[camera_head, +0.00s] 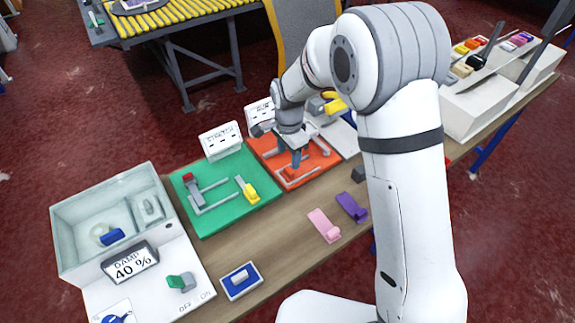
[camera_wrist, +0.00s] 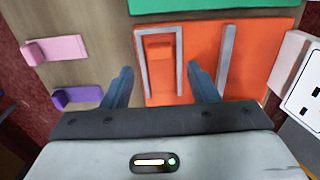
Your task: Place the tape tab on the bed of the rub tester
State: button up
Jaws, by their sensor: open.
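My gripper (camera_head: 297,160) is open and points down over the orange board (camera_head: 270,148). In the wrist view its two blue fingers (camera_wrist: 161,82) stand apart, with nothing between them but the board and its grey rails. An orange tab (camera_wrist: 159,48) lies inside the grey rail frame (camera_wrist: 182,62), forward of the fingertips. A pink tab (camera_head: 324,226) and a purple tab (camera_head: 351,207) lie on the bare table; both also show at left in the wrist view. The sign lettering is too small to tell which board is the rub tester.
A green board (camera_head: 221,215) beside the orange one holds a yellow tab (camera_head: 248,190), a red piece and grey rails. A white damp box (camera_head: 110,210) stands at left, with a small blue-rimmed tray (camera_head: 241,281) nearby. The wooden table between is partly clear.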

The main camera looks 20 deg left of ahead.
aim_at(288, 170)
notch_tip(288, 170, up, 6)
jog(key=s+d+r+n+t, duration=0.1)
jog(key=s+d+r+n, duration=0.1)
jog(key=d+r, duration=0.45)
jog(key=s+d+r+n, duration=0.1)
jog(key=s+d+r, duration=0.25)
jog(key=d, duration=0.65)
jog(key=s+d+r+n+t, duration=0.2)
jog(key=s+d+n, duration=0.3)
jog(key=s+d, duration=0.9)
jog(key=shift+s+r+b, duration=0.3)
jog(key=shift+s+r, duration=0.1)
